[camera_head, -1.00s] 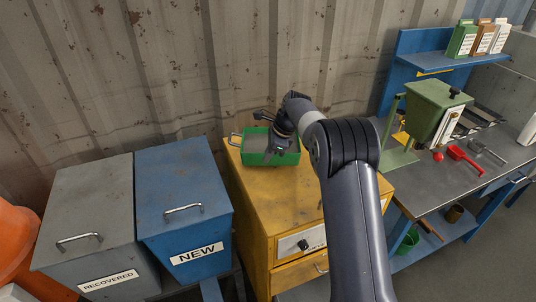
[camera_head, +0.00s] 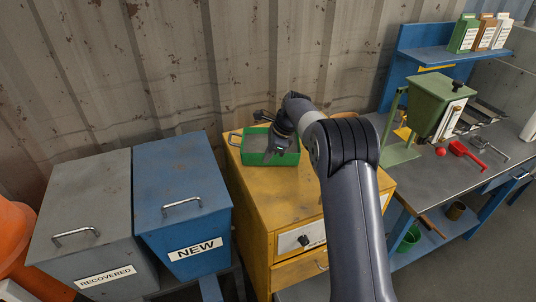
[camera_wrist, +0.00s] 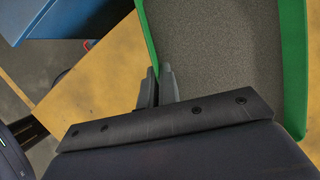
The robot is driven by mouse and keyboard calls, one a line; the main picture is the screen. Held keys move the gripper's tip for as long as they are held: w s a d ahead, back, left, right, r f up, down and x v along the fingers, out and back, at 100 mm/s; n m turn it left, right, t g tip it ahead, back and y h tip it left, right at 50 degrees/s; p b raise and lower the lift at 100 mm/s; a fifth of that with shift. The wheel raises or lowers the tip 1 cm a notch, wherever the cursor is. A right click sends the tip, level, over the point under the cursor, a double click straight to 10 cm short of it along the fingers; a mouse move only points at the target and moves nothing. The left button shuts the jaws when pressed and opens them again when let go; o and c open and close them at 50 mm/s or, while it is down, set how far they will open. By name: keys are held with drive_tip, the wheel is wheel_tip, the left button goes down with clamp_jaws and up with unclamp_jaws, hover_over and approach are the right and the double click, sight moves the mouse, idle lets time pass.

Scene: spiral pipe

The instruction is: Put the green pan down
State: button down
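The green pan (camera_head: 259,159) is a rectangular tray with a grey inside and a wire handle at its left. In the head view it is at the top of the yellow cabinet (camera_head: 300,201); whether it touches the top or hovers just above cannot be told. My gripper (camera_head: 270,155) reaches down at the pan's near side. In the wrist view the pan's green wall (camera_wrist: 150,32) runs down between the two close fingertips (camera_wrist: 158,75), so my gripper looks shut on that wall. The pan's grey inside (camera_wrist: 210,50) fills the upper right there.
A grey RECOVERED bin (camera_head: 85,205) and a blue NEW bin (camera_head: 180,180) stand left of the cabinet. A workbench (camera_head: 440,185) with a green hopper (camera_head: 434,105) and a red scoop (camera_head: 466,155) is at the right. The cabinet's front top is clear.

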drive_tip(key=shift+w+f, duration=0.1)
drive_tip(key=shift+f, duration=0.1)
drive_tip(key=c, duration=1.6)
unclamp_jaws()
drive_tip(key=shift+f, duration=0.1)
